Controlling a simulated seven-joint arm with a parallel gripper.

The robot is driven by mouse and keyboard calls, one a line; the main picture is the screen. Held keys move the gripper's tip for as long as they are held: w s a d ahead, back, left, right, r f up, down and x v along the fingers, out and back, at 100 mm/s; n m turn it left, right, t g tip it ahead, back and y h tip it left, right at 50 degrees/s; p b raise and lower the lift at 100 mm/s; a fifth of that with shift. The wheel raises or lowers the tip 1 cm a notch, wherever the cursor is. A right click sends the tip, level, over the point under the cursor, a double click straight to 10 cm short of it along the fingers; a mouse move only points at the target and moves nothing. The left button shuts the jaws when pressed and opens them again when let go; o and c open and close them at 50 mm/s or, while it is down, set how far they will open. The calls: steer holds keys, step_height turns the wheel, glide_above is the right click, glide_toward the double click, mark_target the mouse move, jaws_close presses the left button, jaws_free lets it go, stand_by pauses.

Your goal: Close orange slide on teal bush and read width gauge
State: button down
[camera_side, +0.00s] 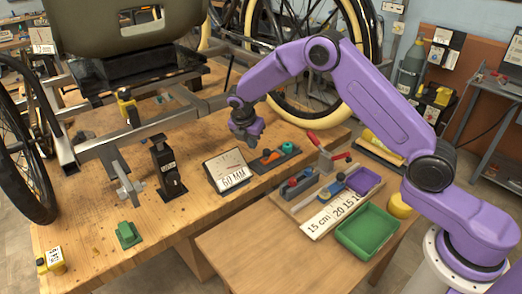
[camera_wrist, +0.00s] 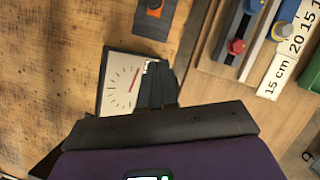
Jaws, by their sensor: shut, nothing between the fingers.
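The orange slide (camera_side: 271,157) sits on a dark base on the wooden bench, left of the teal bush (camera_side: 288,148). In the side view a small dark gap seems to lie between them. Part of the orange slide shows at the top of the wrist view (camera_wrist: 154,8); the bush is out of that view.
Right of the base are a red-handled clamp (camera_side: 325,150), a ruler board (camera_side: 335,208), a purple tray (camera_side: 363,181) and a green tray (camera_side: 367,232). A black stand (camera_side: 168,168) and the trike's metal frame (camera_side: 150,128) are on the left. The bench front is mostly clear.

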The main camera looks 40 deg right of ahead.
steer(key=x, duration=1)
steer(key=shift+f, duration=0.2)
steer(key=shift+w+d+r, duration=0.1)
steer(key=shift+w+d, duration=0.15)
steer(key=shift+d, duration=0.3)
steer(key=shift+w+d+r, duration=0.1)
steer(key=shift+w+d, duration=0.2)
steer(key=shift+d, duration=0.3)
steer(key=shift+w+d, duration=0.3)
steer(key=shift+d, duration=0.35)
